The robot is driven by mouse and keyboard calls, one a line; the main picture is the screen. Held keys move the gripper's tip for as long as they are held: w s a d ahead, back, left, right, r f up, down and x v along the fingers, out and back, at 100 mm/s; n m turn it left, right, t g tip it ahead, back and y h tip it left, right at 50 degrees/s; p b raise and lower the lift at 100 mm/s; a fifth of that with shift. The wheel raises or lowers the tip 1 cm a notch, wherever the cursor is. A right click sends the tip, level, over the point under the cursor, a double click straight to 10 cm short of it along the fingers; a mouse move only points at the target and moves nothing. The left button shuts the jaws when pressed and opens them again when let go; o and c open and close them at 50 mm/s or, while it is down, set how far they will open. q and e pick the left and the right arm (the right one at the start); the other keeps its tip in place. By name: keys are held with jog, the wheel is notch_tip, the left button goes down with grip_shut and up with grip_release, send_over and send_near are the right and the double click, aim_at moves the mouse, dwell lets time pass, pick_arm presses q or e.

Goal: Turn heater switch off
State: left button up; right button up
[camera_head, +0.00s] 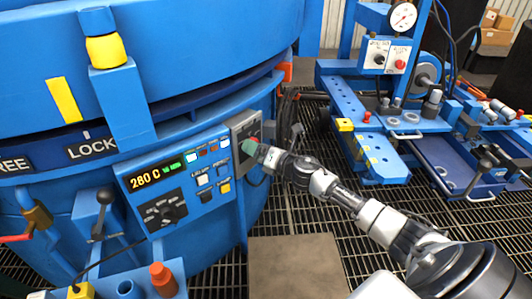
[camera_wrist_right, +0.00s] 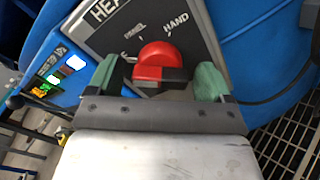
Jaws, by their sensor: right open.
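The heater switch is a red rotary knob (camera_wrist_right: 155,52) on a dark grey plate (camera_wrist_right: 95,35) in the right wrist view. The plate's lettering begins "HEA"; "PANEL" and "HAND" are readable above the knob, and another mark at its left is partly hidden. In the head view the plate (camera_head: 240,128) is on the blue furnace's right side. My right gripper (camera_wrist_right: 158,82) is open, with one green fingertip on each side of the knob and gaps visible. In the head view the right gripper (camera_head: 251,147) is at the plate and hides the knob. My left gripper is not in view.
A control panel (camera_head: 150,202) reading 280 C, with several buttons and a black dial, is left of the plate. A lever (camera_head: 104,199) and a red handle (camera_head: 14,238) are further left. A blue workbench (camera_head: 360,125) with a gauge stands at the right, over grated floor.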

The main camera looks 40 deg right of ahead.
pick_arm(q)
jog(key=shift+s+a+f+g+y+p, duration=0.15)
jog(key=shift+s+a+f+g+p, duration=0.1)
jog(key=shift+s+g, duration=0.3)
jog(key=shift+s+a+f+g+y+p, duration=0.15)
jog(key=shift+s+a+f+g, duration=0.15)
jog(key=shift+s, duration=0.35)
pick_arm(e)
jog(key=v, duration=1)
jog(key=shift+s, duration=0.25)
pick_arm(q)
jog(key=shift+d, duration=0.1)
pick_arm(e)
jog(key=shift+d, duration=0.1)
